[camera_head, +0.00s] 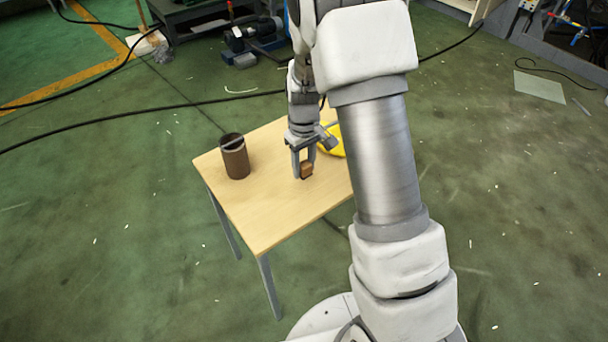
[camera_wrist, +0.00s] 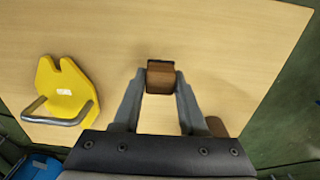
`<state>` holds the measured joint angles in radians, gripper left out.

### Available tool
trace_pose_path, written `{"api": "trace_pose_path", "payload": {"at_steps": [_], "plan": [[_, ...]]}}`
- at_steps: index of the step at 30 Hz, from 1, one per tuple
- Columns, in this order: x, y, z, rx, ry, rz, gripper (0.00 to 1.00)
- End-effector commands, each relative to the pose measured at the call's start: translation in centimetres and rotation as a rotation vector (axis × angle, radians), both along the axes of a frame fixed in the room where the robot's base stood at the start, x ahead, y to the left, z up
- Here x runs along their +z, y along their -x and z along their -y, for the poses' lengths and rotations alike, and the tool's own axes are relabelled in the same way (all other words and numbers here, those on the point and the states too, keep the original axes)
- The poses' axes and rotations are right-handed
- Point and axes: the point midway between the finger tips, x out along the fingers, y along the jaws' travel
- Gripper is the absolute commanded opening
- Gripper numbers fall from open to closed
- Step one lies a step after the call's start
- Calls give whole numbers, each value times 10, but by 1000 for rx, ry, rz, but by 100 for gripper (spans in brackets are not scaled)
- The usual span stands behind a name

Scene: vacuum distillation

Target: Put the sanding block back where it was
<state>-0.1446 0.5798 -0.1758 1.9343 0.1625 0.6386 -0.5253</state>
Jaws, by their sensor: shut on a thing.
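The sanding block (camera_wrist: 160,77) is a small brown block with a dark far edge. In the wrist view it sits between the fingertips of my gripper (camera_wrist: 161,84), which is shut on it. In the head view my gripper (camera_head: 303,172) points down at the wooden table (camera_head: 270,215), with the block (camera_head: 307,169) between its fingers. The block is at or just above the tabletop; I cannot tell whether it touches.
A brown cylindrical can (camera_head: 236,160) stands on the table's left part. A yellow object with a grey handle (camera_wrist: 65,92) lies on the table, partly hidden behind my arm in the head view. The tabletop between them is bare. Cables cross the green floor.

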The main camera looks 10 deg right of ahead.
Motion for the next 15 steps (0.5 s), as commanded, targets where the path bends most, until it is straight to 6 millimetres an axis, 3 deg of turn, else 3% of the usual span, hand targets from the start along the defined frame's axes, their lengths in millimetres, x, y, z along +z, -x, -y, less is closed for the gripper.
{"api": "trace_pose_path", "payload": {"at_steps": [3, 6, 15], "plan": [[-23, 1, 0, 0, 0, -3, 0], [-34, 0, 0, 1, 1, -2, 0], [-34, 0, 0, 1, 0, 0, 0]]}}
